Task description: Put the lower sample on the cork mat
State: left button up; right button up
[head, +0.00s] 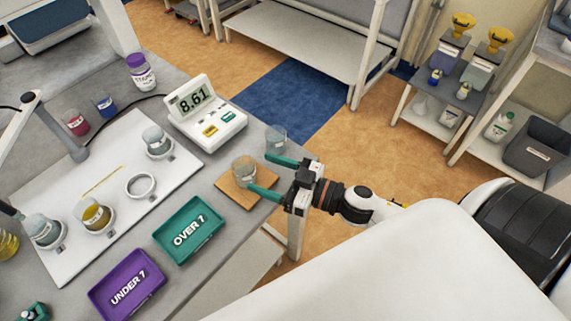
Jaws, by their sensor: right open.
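The cork mat (229,195) lies near the right edge of the grey bench. A clear glass beaker (243,168) stands upright on it; its contents are hard to make out. My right gripper (262,174) is open, its teal fingers pointing left at this beaker, one behind and one in front; contact cannot be told. On the white board (117,143), a beaker of yellow liquid (96,214), a pale beaker (42,230) and another pale beaker (156,140) sit at holders. A teal piece, perhaps my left gripper (33,312), shows at the bottom left.
An empty ring holder (141,185) is on the board. The meter (206,112) reads 8.61. An empty glass beaker (275,139) stands behind my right gripper. The green OVER 7 tray (188,253) and purple UNDER 7 tray (127,304) lie in front, both empty.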

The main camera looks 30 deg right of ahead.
jog(key=v, duration=0.4)
jog(key=shift+b, duration=0.35)
jog(key=shift+s+d, duration=0.1)
jog(key=shift+s, duration=0.05)
